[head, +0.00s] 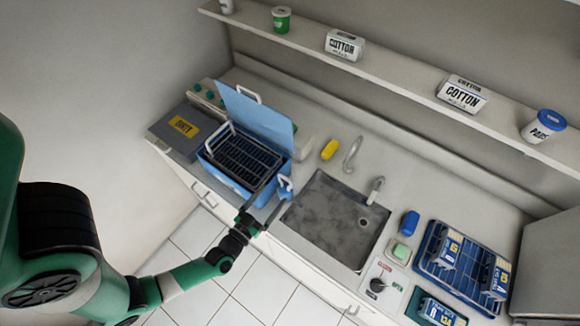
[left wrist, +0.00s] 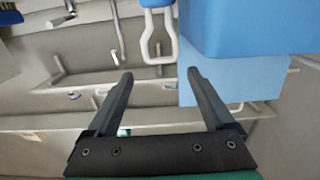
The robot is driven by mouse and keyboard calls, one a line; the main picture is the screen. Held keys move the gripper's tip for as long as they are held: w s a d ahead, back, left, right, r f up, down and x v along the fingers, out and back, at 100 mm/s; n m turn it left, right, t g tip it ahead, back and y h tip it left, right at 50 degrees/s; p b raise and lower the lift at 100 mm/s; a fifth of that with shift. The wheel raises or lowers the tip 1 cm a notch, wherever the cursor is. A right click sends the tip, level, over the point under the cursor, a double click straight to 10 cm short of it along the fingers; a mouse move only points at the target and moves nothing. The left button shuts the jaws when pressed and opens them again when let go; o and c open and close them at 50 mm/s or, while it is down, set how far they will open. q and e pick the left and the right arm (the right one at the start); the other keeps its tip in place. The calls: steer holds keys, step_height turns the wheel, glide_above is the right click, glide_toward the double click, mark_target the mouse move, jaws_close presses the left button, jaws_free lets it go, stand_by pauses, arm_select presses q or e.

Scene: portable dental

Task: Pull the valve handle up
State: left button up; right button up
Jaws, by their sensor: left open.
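A white loop handle (head: 286,186) sticks out from the right side of the blue case (head: 226,178). It also shows in the left wrist view (left wrist: 174,50), hanging below a blue part. My left gripper (head: 277,193) is open at the case's front right corner, its dark fingers pointing toward this handle. In the left wrist view the fingertips (left wrist: 160,73) are apart, with the loop's lower end between or just beyond them; I cannot tell if they touch. No handle is labelled as the valve. My right gripper is not in view.
The case's blue lid (head: 258,118) stands open over a dark rack. A panel with a black knob (head: 377,285) and a blue wire rack (head: 450,270) lie farther right. Floor in front is free.

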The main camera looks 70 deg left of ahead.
arm_select(q)
steer(key=b+x, duration=0.1)
steer(key=x, duration=1)
steer(key=shift+w+a, duration=0.15)
steer(key=shift+w, duration=0.05)
jaws_close()
